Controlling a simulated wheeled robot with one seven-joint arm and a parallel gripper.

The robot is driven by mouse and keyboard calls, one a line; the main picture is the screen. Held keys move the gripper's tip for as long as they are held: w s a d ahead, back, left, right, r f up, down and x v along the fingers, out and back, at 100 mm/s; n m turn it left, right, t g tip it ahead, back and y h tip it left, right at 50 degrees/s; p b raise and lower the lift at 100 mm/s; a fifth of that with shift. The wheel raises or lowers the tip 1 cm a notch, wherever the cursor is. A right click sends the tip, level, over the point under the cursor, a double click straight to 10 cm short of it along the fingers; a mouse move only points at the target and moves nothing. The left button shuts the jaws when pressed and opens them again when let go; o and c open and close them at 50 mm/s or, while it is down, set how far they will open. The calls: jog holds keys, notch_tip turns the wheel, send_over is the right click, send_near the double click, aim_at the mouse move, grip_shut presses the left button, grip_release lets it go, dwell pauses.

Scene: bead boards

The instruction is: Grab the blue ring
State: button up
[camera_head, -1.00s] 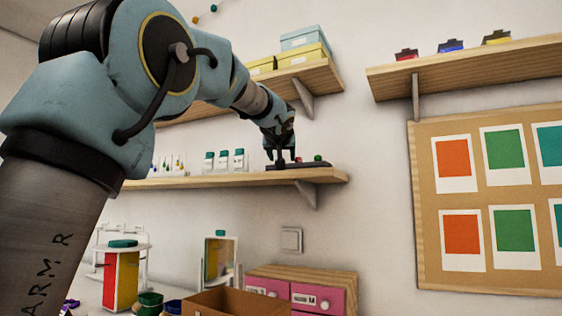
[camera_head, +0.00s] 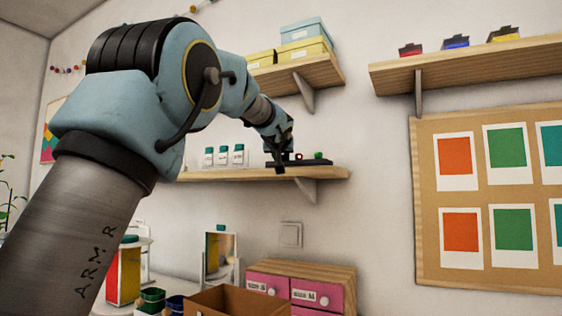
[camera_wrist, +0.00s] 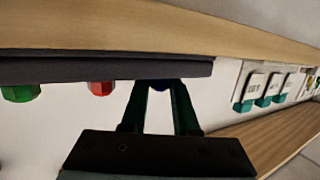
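In the head view my gripper (camera_head: 279,160) is at the board and hides the blue ring.
A red bead (camera_wrist: 101,88) and a green bead (camera_wrist: 20,93) stand on the same board, beside my gripper. White bottles with teal caps (camera_head: 224,156) stand on the shelf (camera_head: 230,174). Above is another shelf with boxes (camera_head: 303,46). An open brown box (camera_head: 236,300) is below.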

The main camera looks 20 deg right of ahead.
grip_shut()
